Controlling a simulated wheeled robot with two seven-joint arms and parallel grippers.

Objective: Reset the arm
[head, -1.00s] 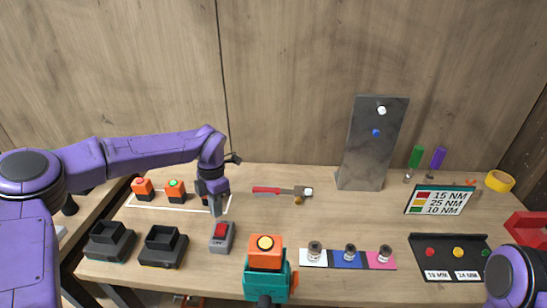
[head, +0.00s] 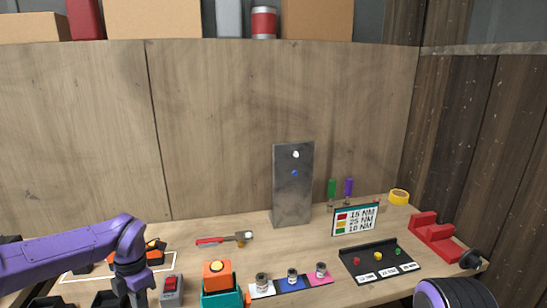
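My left arm comes in from the left edge in the head view. My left gripper (head: 138,297) points down at the lower left, beside a grey box with a red switch (head: 171,289) on its right. Its fingertips are cut off or hard to make out at the bottom edge, so I cannot tell whether it is open or shut. Of my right arm only a dark, rounded purple-edged link shows at the bottom right; my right gripper is not in view.
A red-handled hammer (head: 222,239), a teal-and-orange tool (head: 217,277), a grey upright plate (head: 292,190), a label sign (head: 355,219), a black tray (head: 352,267), a red stand (head: 434,238) and yellow tape (head: 399,197) stand on the bench. Boxes line a shelf above.

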